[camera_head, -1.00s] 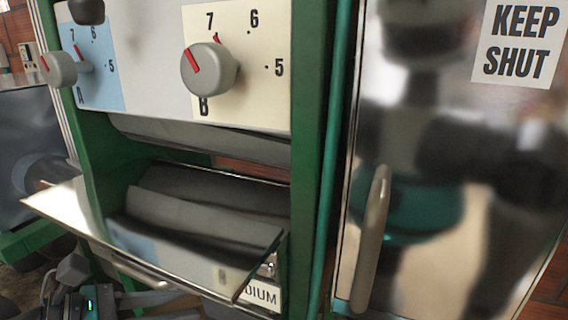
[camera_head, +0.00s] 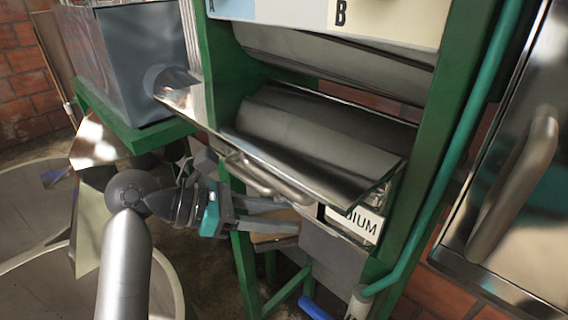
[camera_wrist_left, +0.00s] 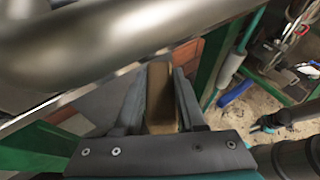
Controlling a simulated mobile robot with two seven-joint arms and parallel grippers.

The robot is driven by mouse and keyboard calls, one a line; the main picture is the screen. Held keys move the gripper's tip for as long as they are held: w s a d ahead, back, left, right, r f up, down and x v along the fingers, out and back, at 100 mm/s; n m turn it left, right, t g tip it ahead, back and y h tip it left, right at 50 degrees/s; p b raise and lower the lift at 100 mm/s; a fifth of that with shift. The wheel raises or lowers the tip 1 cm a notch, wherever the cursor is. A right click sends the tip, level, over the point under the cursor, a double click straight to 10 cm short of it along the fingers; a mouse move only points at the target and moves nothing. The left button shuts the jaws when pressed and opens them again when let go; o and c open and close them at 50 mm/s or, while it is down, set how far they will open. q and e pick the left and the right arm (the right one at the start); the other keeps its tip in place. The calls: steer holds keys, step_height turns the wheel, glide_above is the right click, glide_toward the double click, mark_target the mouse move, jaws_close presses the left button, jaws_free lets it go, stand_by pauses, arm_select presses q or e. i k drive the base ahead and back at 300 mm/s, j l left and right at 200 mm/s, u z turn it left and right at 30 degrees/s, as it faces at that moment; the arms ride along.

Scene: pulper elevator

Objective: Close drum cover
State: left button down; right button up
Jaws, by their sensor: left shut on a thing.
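The drum cover (camera_head: 190,105) is a shiny metal flap. It hangs open, sloping out in front of the drum (camera_head: 315,135). Its handle (camera_head: 265,177) is a curved metal bar on the cover's front face. My left gripper (camera_head: 297,216) is below the handle, its fingers pointing right. In the left wrist view, my left gripper (camera_wrist_left: 157,85) is shut on a brown piece (camera_wrist_left: 160,95) between its fingers. I cannot tell what this piece belongs to. A large smooth metal shape (camera_wrist_left: 110,40) fills the top of that view.
The green frame (camera_head: 455,120) stands right of the drum. A metal door with a handle (camera_head: 515,185) is at the far right. A grey tank (camera_head: 140,60) stands at the back left. A grey box (camera_head: 335,250) is under the cover.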

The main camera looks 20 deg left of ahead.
mark_target(308, 162)
steer(key=l+u, duration=0.15)
steer(key=u, duration=0.55)
